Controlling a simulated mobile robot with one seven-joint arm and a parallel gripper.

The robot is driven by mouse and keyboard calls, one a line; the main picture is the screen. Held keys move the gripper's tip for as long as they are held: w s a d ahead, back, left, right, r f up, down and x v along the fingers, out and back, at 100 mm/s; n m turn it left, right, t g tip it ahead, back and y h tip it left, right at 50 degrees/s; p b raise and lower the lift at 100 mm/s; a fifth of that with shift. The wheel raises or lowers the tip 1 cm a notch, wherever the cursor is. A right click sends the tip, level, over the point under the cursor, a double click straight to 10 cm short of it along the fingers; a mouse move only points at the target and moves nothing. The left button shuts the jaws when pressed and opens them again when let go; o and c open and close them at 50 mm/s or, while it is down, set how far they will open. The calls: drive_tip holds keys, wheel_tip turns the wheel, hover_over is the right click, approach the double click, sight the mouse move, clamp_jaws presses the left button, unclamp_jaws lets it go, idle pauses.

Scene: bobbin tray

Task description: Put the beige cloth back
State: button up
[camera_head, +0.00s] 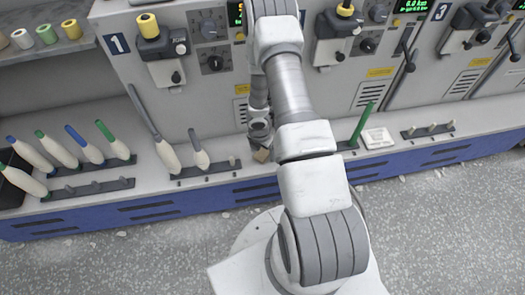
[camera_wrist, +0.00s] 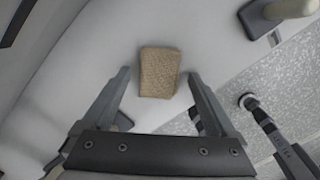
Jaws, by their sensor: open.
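The beige cloth (camera_wrist: 160,72) is a small folded rectangle with a woven look. In the wrist view it lies on the pale ledge, framed between the two spread fingers, with a gap on either side. My gripper (camera_wrist: 158,78) is open and empty above it. In the head view, my gripper (camera_head: 260,138) reaches down to the ledge in front of the machine, and a small part of the cloth (camera_head: 262,156) shows just below it. My arm hides much of the area around it. I cannot tell how far the fingertips are above the ledge.
A dark peg rack (camera_head: 208,167) with a grey-topped bobbin stands left of my gripper. Several coloured bobbins (camera_head: 85,150) stand further left. A green-topped bobbin (camera_head: 361,124) and a white square dish (camera_head: 377,138) are on the right. The blue-fronted ledge edge (camera_head: 160,208) drops to the floor.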

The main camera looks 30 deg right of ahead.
sight(261, 155)
drive_tip(key=shift+r, duration=0.1)
drive_tip(key=r+p, duration=0.1)
drive_tip(key=r, duration=0.1)
drive_tip(key=r+p, duration=0.1)
drive_tip(key=r, duration=0.2)
drive_tip(key=r+p, duration=0.2)
drive_tip(key=shift+s+a+r, duration=0.25)
drive_tip(key=shift+a+r, duration=0.1)
drive_tip(key=shift+a, duration=0.05)
drive_tip(key=shift+f, duration=0.1)
